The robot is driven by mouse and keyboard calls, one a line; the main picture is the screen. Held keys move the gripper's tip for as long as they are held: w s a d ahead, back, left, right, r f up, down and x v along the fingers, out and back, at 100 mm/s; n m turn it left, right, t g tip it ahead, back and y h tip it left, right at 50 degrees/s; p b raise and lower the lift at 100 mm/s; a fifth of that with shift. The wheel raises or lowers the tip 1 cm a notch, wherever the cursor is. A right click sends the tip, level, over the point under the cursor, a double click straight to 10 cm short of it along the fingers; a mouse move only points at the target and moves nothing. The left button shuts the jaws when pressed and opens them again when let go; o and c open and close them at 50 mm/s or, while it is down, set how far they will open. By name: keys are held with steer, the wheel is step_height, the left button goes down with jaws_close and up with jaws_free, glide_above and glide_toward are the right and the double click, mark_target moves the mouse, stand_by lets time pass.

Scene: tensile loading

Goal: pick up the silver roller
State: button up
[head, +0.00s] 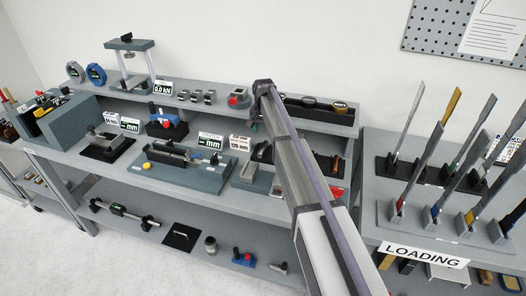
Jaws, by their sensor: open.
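I cannot single out the silver roller with certainty. Several small silver pieces stand in a row on the upper shelf, among them a left one (182,95), a middle one (196,96) and a right one (209,97). A short silver cylinder (210,245) stands on the bottom shelf, and a small silver piece (280,268) lies farther right there. My arm rises from the bottom edge across the middle to a joint over the upper shelf. My gripper does not show; the arm hides part of the bench behind it.
A grey fixture plate (190,166) fills the middle of the main shelf. A press frame (130,62) stands at the upper left. The right-hand table (372,232) holds racks of tall upright strips and a LOADING sign (423,256). The middle shelf is crowded with instruments and displays.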

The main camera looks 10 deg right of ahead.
mark_target(263, 147)
step_height(263, 147, down, 10)
steer(key=b, duration=0.8)
steer(key=shift+a+r, duration=0.1)
steer(key=shift+r, duration=0.3)
jaws_close()
stand_by(0.4)
